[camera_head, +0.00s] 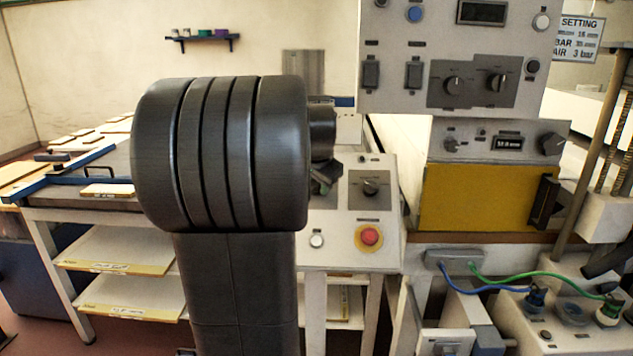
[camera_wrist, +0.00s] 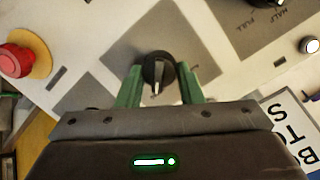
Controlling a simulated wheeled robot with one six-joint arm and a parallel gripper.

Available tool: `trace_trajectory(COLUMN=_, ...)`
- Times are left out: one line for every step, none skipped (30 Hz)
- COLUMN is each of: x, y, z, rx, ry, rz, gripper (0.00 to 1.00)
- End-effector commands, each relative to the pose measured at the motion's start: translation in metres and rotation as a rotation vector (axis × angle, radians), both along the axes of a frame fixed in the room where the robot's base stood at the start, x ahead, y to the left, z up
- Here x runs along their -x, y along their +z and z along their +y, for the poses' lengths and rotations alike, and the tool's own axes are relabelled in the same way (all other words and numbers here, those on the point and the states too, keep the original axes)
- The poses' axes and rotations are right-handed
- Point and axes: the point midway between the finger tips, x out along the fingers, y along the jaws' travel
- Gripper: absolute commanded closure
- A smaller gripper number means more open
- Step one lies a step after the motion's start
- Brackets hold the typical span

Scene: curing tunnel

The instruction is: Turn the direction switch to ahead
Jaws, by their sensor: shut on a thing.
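The direction switch (camera_wrist: 158,70) is a black rotary knob with a pale pointer line, on a grey plate of the pale panel in the wrist view. The line points toward my gripper's body in that picture. My gripper (camera_wrist: 158,80) has its green fingers on both sides of the knob and is shut on it. No position words can be read beside this knob. In the head view my gripper (camera_head: 325,178) is at the panel, partly behind my arm, and the gripped switch is hidden.
The control panel (camera_head: 336,220) also carries another knob (camera_head: 370,187), a red stop button (camera_head: 370,236) on yellow and a white button (camera_head: 316,240). In the wrist view, a knob (camera_wrist: 262,3) marked half and full sits at the top right. A rack (camera_head: 75,205) with boards stands left.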

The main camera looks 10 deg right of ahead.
Motion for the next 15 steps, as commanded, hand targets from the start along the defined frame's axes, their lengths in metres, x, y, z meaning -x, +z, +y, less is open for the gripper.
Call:
trace_trajectory(x=0.0004, y=-0.0007, z=-0.0002, rx=-0.002, ry=-0.003, rz=0.001, gripper=0.90)
trace_trajectory(x=0.0003, y=-0.0007, z=-0.0001, rx=-0.001, ry=-0.002, rz=0.001, gripper=0.90)
trace_trajectory(x=0.0003, y=-0.0007, z=-0.0001, rx=-0.001, ry=-0.002, rz=0.001, gripper=0.90)
trace_trajectory(x=0.0003, y=-0.0007, z=-0.0001, rx=-0.001, ry=-0.002, rz=0.001, gripper=0.90)
trace_trajectory(x=0.0003, y=-0.0007, z=-0.0001, rx=-0.001, ry=-0.002, rz=0.001, gripper=0.90)
trace_trajectory(x=0.0003, y=-0.0007, z=-0.0001, rx=-0.001, ry=-0.002, rz=0.001, gripper=0.90)
trace_trajectory(x=0.0003, y=-0.0007, z=0.0000, rx=-0.001, ry=-0.002, rz=0.001, gripper=0.90)
trace_trajectory(x=0.0003, y=-0.0007, z=0.0000, rx=-0.001, ry=-0.002, rz=0.001, gripper=0.90)
trace_trajectory(x=0.0003, y=-0.0007, z=0.0000, rx=-0.001, ry=-0.002, rz=0.001, gripper=0.63)
trace_trajectory(x=0.0002, y=-0.0007, z=0.0000, rx=-0.001, ry=-0.002, rz=0.001, gripper=0.57)
trace_trajectory(x=0.0002, y=-0.0007, z=0.0000, rx=-0.001, ry=-0.001, rz=0.001, gripper=0.51)
trace_trajectory(x=0.0002, y=-0.0007, z=0.0000, rx=-0.001, ry=0.000, rz=0.001, gripper=0.45)
trace_trajectory(x=0.0002, y=-0.0005, z=0.0000, rx=-0.001, ry=0.000, rz=0.001, gripper=0.45)
trace_trajectory(x=0.0002, y=-0.0005, z=0.0000, rx=-0.001, ry=0.000, rz=0.001, gripper=0.45)
trace_trajectory(x=0.0001, y=-0.0005, z=0.0000, rx=-0.001, ry=0.000, rz=0.001, gripper=0.45)
